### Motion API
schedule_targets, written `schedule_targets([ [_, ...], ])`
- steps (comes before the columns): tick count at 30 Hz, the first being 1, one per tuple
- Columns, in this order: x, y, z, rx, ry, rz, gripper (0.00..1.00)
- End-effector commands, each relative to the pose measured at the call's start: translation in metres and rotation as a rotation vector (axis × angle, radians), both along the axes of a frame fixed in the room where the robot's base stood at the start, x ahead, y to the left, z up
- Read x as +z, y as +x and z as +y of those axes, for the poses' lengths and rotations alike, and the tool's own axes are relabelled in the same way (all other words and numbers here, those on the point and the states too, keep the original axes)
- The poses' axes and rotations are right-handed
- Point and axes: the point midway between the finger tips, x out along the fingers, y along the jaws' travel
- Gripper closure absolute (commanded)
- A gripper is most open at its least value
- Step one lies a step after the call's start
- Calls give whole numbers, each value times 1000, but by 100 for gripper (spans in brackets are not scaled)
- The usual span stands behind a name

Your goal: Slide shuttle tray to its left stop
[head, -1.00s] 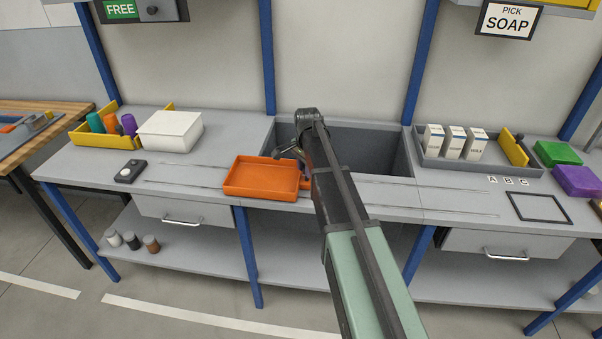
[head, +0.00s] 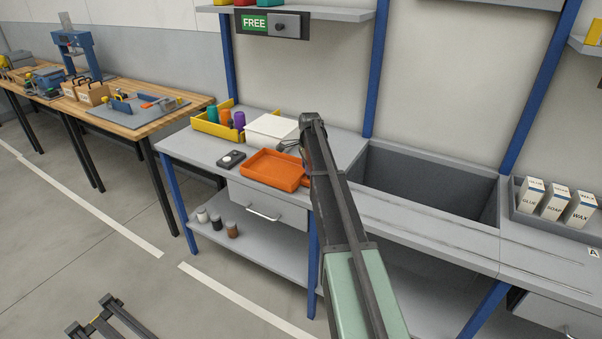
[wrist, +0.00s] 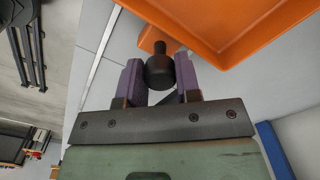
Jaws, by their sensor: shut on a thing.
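The shuttle tray (head: 274,172) is a shallow orange tray on the grey bench, left of the open well. In the wrist view its orange wall (wrist: 215,45) fills the upper right. A black knob (wrist: 159,72) stands on an orange tab at the tray's side. My gripper (wrist: 160,80) is shut on this knob, with one purple finger on each side. In the head view my arm hides the gripper and the knob. Thin slide lines (head: 440,222) run along the bench top to the right. No left stop can be made out clearly.
A dark box with a white button (head: 231,160) sits just left of the tray. A white box (head: 271,128) and a yellow bin (head: 212,127) with coloured bottles stand behind. The open grey well (head: 425,180) lies to the right.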

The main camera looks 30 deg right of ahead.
Motion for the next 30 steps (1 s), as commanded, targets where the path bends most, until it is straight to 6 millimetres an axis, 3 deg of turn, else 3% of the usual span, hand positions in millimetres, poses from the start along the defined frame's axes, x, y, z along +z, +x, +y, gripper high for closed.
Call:
schedule_targets([
  [14,0,5,-7,-15,0,-3,100],
  [15,0,5,-7,-15,0,-4,67],
  [20,0,5,-7,-15,0,-3,43],
  [30,5,3,-8,-15,0,-1,43],
])
